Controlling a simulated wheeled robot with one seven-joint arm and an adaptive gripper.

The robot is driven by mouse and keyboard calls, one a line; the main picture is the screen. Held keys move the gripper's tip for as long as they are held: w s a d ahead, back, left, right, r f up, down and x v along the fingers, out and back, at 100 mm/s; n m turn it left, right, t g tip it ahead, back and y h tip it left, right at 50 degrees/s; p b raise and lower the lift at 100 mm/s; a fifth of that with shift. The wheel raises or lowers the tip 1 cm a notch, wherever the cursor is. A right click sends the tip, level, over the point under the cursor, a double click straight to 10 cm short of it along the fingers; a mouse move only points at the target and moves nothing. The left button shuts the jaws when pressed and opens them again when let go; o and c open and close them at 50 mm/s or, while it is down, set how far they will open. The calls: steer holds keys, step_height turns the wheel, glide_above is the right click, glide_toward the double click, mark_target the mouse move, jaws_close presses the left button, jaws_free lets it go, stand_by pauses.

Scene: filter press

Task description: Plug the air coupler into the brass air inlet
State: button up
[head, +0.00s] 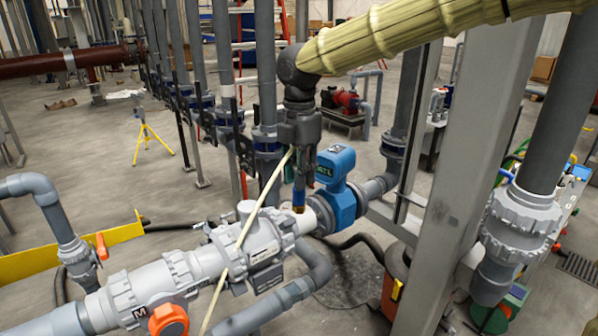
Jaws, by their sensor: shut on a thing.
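My gripper (300,176) points straight down in the middle of the head view, above the grey pipe run. It is shut on a small part with a dark blue body, which I take to be the air coupler (299,195). A brass-coloured piece (299,207) shows just under the blue body, close above the white pipe section. I cannot tell whether this is the brass air inlet or part of the coupler, nor whether they are joined. A thin cream hose (246,235) slants from beside the gripper down across the grey valve.
A blue meter (336,188) stands close right of my gripper. The grey valve body (247,240) and a valve with an orange knob (168,320) lie left and below. A thick grey post (470,170) stands at right. Open floor shows behind, with a yellow tripod (150,130).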

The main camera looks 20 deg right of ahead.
steer(key=shift+f, duration=0.25)
steer(key=o, duration=1)
steer(key=shift+o, duration=0.2)
steer(key=shift+r, duration=0.15)
step_height(320, 180, up, 12)
steer(key=shift+f, duration=0.1)
